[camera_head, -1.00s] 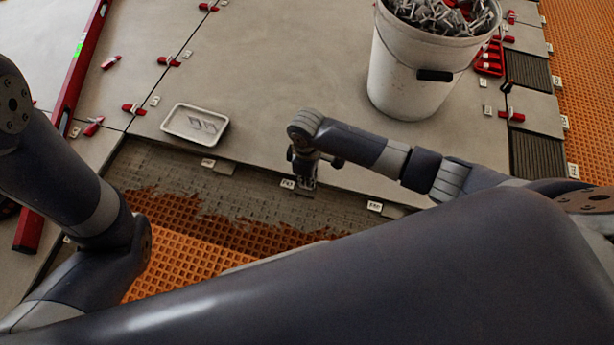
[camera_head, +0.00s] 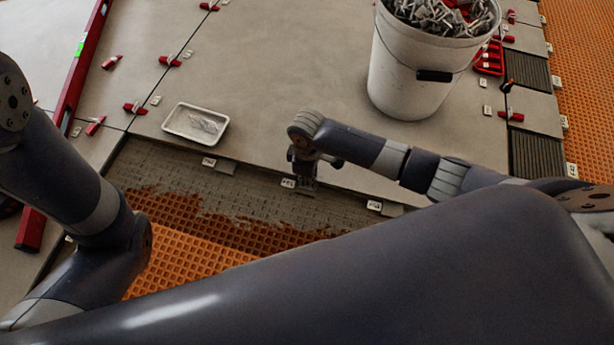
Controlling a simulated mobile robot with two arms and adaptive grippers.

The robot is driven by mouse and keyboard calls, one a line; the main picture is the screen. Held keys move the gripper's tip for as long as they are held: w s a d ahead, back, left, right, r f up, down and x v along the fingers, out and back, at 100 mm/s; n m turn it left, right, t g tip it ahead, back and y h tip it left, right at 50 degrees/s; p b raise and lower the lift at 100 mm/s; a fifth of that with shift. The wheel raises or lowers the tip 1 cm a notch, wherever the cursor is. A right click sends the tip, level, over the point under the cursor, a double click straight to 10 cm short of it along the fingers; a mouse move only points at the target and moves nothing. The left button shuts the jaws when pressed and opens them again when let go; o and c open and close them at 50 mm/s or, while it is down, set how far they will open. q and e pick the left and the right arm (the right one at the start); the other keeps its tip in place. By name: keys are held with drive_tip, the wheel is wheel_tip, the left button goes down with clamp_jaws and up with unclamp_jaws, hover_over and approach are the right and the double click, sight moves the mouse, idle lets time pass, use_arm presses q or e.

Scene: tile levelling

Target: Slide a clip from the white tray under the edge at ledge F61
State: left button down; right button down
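The white tray (camera_head: 168,124) lies on the large grey tile left of centre, with pale metal clips (camera_head: 205,124) in it; their exact number is hard to tell. My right gripper (camera_head: 303,180) points down at the front edge of the tile, beside a small white label (camera_head: 288,183) whose text is too small to read surely. A grey ledge at that edge is largely hidden by the gripper. I cannot make out whether the fingers are shut or hold a clip. My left arm comes in at the left, but its gripper is out of view.
A white bucket (camera_head: 405,85) heaped with metal clips stands on the tile at the upper right. Other labels (camera_head: 208,162) (camera_head: 374,205) mark the same edge. An orange grid with grey mortar (camera_head: 250,205) lies below it. A red level (camera_head: 80,75) runs along the left.

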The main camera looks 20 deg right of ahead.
drive_tip(key=shift+w+d, duration=0.15)
drive_tip(key=c, duration=1.7)
unclamp_jaws()
drive_tip(key=shift+r, duration=0.15)
wheel_tip(320, 180, up, 12)
drive_tip(key=shift+f, duration=0.1)
